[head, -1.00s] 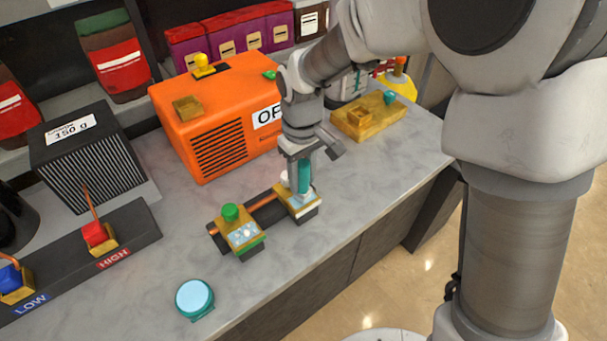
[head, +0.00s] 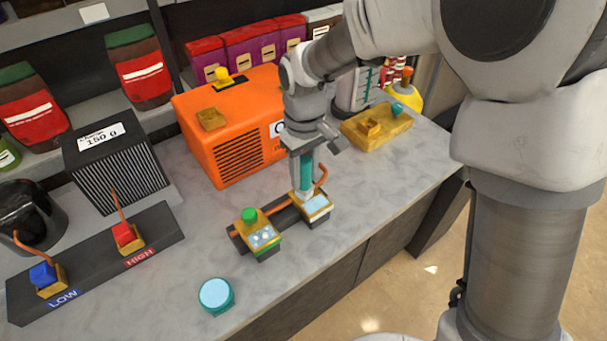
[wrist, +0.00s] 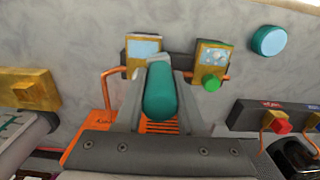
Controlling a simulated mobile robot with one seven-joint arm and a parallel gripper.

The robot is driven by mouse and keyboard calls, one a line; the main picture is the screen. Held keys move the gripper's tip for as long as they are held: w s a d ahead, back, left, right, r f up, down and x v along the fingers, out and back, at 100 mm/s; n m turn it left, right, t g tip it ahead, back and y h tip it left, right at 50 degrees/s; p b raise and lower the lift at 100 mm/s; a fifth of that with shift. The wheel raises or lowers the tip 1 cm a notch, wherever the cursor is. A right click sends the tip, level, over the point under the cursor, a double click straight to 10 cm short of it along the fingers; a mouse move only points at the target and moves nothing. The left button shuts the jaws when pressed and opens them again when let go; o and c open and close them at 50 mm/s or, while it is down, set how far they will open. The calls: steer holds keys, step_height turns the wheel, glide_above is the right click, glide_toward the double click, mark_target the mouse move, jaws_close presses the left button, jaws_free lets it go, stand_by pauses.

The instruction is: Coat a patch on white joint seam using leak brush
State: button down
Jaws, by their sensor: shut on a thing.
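My gripper (head: 304,180) is shut on the teal handle of the leak brush (head: 306,170), held upright over the back-left part of the right joint block. In the wrist view, the brush handle (wrist: 160,92) stands between my fingers. The brush's pale lower end is near the block; I cannot tell if it touches. The right joint block (head: 320,212) is brass-coloured with a plain pale blue patch on top, also in the wrist view (wrist: 131,47). Its white joint is hidden behind my gripper. The left joint block (head: 270,246) has a green knob and a patch with whitish spots.
An orange pump (head: 235,140) stands behind the joints. A brass tray (head: 385,135) is at the back right. A round teal-rimmed pale disc (head: 216,295) lies at the front. Red and blue switches sit on a dark panel (head: 95,260) at left. The counter's front edge is close.

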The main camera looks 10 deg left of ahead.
step_height(320, 180, up, 2)
steer(key=shift+p, duration=0.5)
